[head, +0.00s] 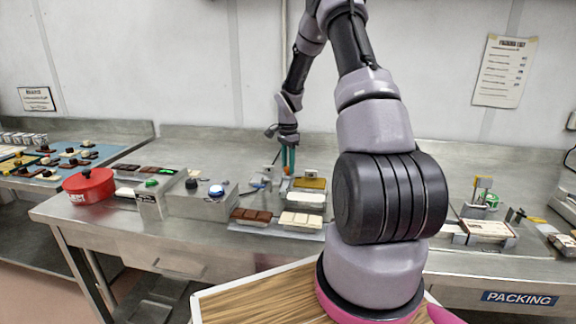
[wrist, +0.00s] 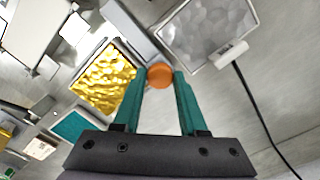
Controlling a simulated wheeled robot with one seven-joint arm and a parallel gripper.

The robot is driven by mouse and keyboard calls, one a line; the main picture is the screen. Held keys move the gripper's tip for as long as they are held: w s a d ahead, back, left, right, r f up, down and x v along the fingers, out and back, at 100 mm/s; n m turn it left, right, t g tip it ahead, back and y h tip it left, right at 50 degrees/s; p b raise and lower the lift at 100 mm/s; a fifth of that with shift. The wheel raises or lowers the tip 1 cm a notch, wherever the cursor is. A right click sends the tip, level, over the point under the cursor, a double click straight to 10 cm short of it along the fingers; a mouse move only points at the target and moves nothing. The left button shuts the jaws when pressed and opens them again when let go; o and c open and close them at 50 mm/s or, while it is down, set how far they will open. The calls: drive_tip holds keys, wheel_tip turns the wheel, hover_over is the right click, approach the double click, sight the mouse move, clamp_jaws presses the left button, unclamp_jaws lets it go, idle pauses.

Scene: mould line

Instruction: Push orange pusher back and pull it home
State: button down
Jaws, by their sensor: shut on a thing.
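The orange pusher (wrist: 160,76) shows in the wrist view as a round orange knob between the tips of my two teal fingers. My gripper (wrist: 160,82) is shut on it, one finger on each side. A grey metal bar or rail (wrist: 134,30) runs up and left from the knob; how they join is hidden. In the head view my gripper (head: 287,160) points down over the middle of the steel bench, and the knob there is too small to make out clearly.
A gold-foil tray (wrist: 103,78) lies left of the fingers, a grey textured plate (wrist: 210,32) with a black cable right. Chocolate moulds (head: 251,217), a button box (head: 204,195) and a red pot (head: 88,187) stand on the bench (head: 150,235). A packing station (head: 488,230) is at right.

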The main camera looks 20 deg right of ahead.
idle(0.3)
drive_tip(key=s+a, duration=0.1)
drive_tip(key=s, duration=0.1)
drive_tip(key=s+a, duration=0.2)
drive_tip(key=s, duration=0.1)
drive_tip(key=s+a, duration=0.2)
drive_tip(key=shift+s, duration=0.2)
drive_tip(key=shift+c, duration=2.2)
unclamp_jaws()
drive_tip(key=shift+a, duration=0.1)
drive_tip(key=shift+r, duration=0.1)
drive_tip(key=shift+r, duration=0.25)
wheel_tip(320, 180, up, 10)
